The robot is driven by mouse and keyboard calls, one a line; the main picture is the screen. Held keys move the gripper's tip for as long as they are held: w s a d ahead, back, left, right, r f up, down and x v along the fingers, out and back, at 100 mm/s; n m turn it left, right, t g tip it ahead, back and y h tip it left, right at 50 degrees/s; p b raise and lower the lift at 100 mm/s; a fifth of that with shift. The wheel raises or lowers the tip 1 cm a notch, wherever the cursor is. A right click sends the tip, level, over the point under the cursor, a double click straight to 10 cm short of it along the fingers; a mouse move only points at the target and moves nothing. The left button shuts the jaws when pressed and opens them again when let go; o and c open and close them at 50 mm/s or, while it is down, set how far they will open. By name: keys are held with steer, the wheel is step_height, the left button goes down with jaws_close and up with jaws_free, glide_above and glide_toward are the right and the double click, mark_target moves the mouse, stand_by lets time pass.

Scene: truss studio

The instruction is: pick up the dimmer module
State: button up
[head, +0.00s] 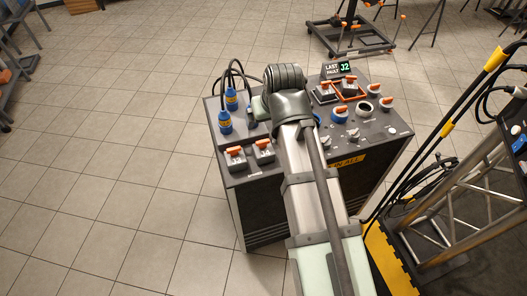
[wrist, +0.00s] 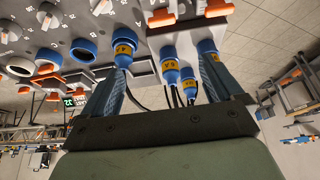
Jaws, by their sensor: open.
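I cannot tell which is the dimmer module. In the wrist view, my gripper (wrist: 163,65) has its blue fingers apart over the cabinet top. Blue plugs with yellow labels, one of them a middle plug (wrist: 170,70), show between and beside the fingers. In the head view my arm hides the gripper.
Blue plugs with black cables, including a front plug (head: 225,122), stand at the cabinet's left. Round sockets and knobs (head: 364,108) fill the right. A small display (head: 338,69) stands behind. A metal truss (head: 450,220) is at the right. The tiled floor at left is clear.

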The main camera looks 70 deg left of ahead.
mark_target(263, 146)
steer(key=shift+h, duration=0.3)
steer(key=f, duration=0.9)
steer(key=shift+s, duration=0.25)
steer(key=shift+x, duration=2.65)
steer(key=shift+s, duration=0.15)
steer(key=shift+c, duration=0.3)
steer(key=shift+d, duration=0.1)
steer(key=c, duration=1.3)
